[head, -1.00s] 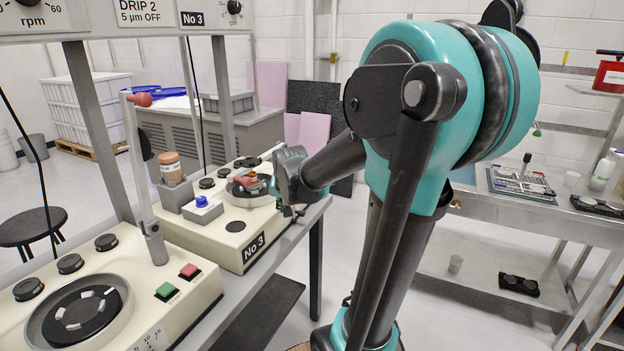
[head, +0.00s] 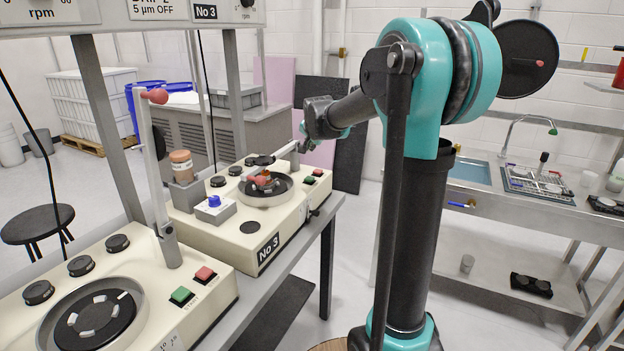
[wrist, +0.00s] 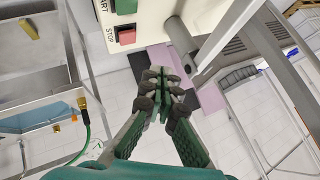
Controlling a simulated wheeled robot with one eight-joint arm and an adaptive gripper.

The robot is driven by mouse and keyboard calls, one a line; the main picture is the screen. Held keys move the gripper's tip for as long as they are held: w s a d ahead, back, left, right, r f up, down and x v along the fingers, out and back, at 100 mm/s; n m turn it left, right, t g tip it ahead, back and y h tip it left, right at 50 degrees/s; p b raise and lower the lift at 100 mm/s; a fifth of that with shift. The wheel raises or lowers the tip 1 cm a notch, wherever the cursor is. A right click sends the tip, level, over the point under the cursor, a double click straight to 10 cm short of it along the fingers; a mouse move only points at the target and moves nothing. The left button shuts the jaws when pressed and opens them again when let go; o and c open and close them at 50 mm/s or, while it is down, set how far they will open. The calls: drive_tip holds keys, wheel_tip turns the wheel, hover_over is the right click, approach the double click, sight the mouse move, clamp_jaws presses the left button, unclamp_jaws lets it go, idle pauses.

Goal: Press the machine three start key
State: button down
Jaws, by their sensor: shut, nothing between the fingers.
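The machine marked No 3 (head: 229,239) is a cream box with a round dark plate in a ring on top. Its green start key (head: 310,181) and red stop key (head: 318,172) are at its right end in the head view. In the wrist view, the green key (wrist: 125,6) is at the top edge, partly cut off, with the red key (wrist: 127,36) below it. My gripper (wrist: 165,76) is shut and empty, its fingertips below and right of these keys in that picture, apart from them. In the head view its fingers are too small to make out.
A second cream machine (head: 210,296) with its own green and red keys stands nearer, at lower left. A sink bench (head: 520,215) is at right. The floor between is clear.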

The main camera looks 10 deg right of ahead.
sight(310, 179)
drive_tip(key=shift+f, duration=0.1)
drive_tip(key=shift+f, duration=4.3)
drive_tip(key=shift+f, duration=0.15)
drive_tip(key=shift+f, duration=0.25)
